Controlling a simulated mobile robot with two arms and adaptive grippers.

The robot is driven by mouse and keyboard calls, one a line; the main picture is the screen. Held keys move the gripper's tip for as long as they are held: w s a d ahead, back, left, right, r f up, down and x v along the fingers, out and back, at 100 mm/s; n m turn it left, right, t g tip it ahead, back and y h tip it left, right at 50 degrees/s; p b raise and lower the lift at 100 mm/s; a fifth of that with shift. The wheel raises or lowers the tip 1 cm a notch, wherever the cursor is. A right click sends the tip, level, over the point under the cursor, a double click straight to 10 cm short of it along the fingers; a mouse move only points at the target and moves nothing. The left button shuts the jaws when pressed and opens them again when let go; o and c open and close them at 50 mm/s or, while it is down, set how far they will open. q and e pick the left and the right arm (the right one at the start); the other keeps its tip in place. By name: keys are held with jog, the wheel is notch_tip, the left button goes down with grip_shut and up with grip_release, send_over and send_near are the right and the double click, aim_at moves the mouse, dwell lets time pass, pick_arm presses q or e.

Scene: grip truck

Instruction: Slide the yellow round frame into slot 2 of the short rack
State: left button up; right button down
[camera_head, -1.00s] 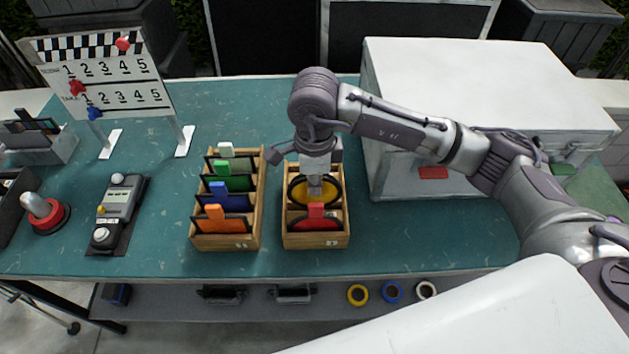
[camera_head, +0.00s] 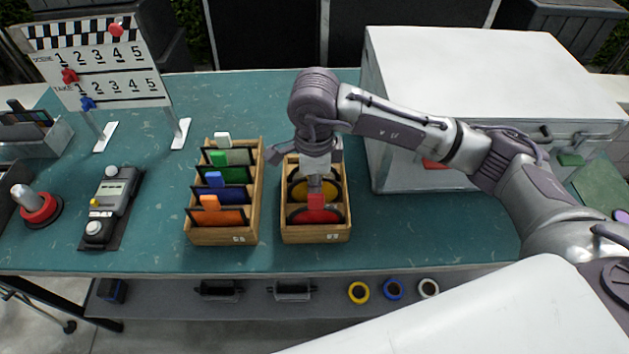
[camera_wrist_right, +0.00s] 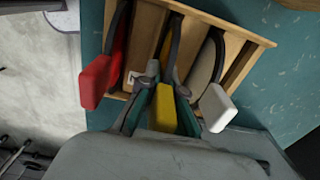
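The short rack (camera_head: 316,236) is the wooden rack at mid-table. The yellow round frame (camera_head: 327,190) stands roughly upright in its middle, between the red-tabbed frame (camera_head: 316,207) at the front and a white-tabbed one behind; I cannot tell if it is fully seated. My right gripper (camera_head: 315,180) points down at the rack. In the right wrist view its fingers (camera_wrist_right: 163,92) close on the yellow tab (camera_wrist_right: 165,108), with the red tab (camera_wrist_right: 97,82) and white tab (camera_wrist_right: 216,107) on either side. My left gripper is not in view.
A longer rack (camera_head: 222,236) with several coloured frames stands close on the left. A large white case (camera_head: 490,90) stands at the back right, behind my right arm. A control box (camera_head: 108,208) and a red-based knob (camera_head: 40,208) are at the left. The table front is clear.

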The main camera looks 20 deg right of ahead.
jog(key=shift+f+b, duration=1)
jog(key=shift+f, duration=0.1)
jog(key=c, duration=1.2)
grip_release()
jog(key=shift+r, duration=0.1)
jog(key=shift+c, duration=0.2)
notch_tip(320, 180, up, 12)
jog(key=shift+s, duration=0.1)
